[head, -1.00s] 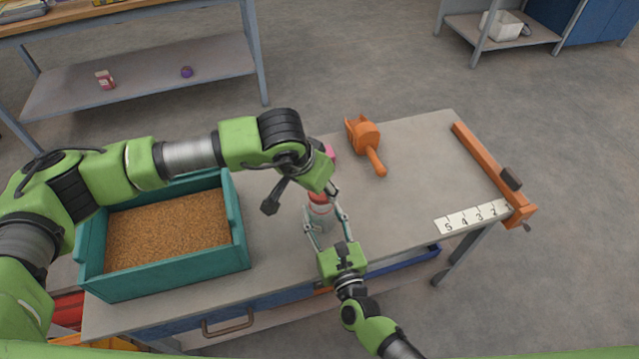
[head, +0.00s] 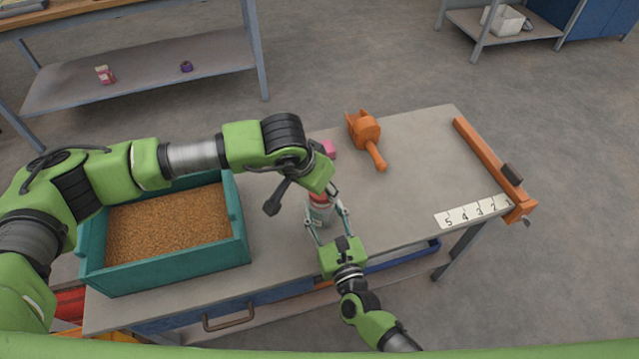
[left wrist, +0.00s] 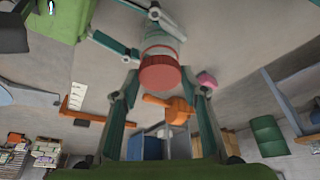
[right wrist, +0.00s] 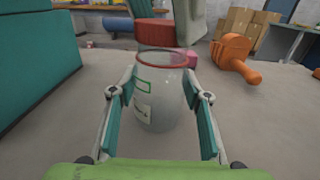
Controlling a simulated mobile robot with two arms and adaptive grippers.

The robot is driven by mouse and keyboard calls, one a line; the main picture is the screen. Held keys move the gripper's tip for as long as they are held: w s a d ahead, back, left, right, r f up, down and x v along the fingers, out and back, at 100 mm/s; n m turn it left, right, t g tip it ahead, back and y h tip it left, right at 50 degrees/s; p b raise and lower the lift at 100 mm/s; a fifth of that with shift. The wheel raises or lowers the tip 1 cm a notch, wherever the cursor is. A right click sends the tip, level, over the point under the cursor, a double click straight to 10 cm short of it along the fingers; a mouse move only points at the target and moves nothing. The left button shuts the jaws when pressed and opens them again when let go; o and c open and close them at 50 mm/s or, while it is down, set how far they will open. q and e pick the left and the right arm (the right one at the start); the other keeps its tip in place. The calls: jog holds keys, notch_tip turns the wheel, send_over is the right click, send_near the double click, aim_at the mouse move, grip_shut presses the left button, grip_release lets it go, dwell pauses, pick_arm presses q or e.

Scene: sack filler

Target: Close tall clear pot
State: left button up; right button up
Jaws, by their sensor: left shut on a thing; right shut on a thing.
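The tall clear pot (right wrist: 160,100) stands upright on the table, with a red ring at its mouth and a green-marked label. It is partly hidden in the head view (head: 322,214). My right gripper (right wrist: 160,98) is shut around its body from the front. The red lid (right wrist: 152,32) is in my left gripper (left wrist: 162,84), whose fingers are shut on its sides. The lid shows as a red disc in the left wrist view (left wrist: 160,74). It is just above the pot's mouth, toward the far left side in the right wrist view; I cannot tell whether they touch.
A teal bin of grain (head: 242,225) stands left on the table (head: 420,150). An orange scoop-like tool (head: 366,135) and a pink object (head: 328,149) lie behind the pot. An orange bar (head: 490,165) and a number strip (head: 472,211) are at the right.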

pick_arm(q)
jog(key=shift+f, duration=0.55)
dwell(0.4)
jog(key=shift+w+a+m+g+h, duration=0.1)
jog(key=shift+m+g+h, duration=0.15)
jog(key=shift+m, duration=0.65)
jog(key=shift+a+m+g+h, duration=0.1)
jog(key=shift+m+g+h, duration=0.15)
jog(key=shift+m, duration=0.65)
jog(key=shift+d, duration=0.1)
jog(key=o, duration=0.7)
jog(key=shift+o, duration=0.2)
jog(key=shift+r, duration=2.25)
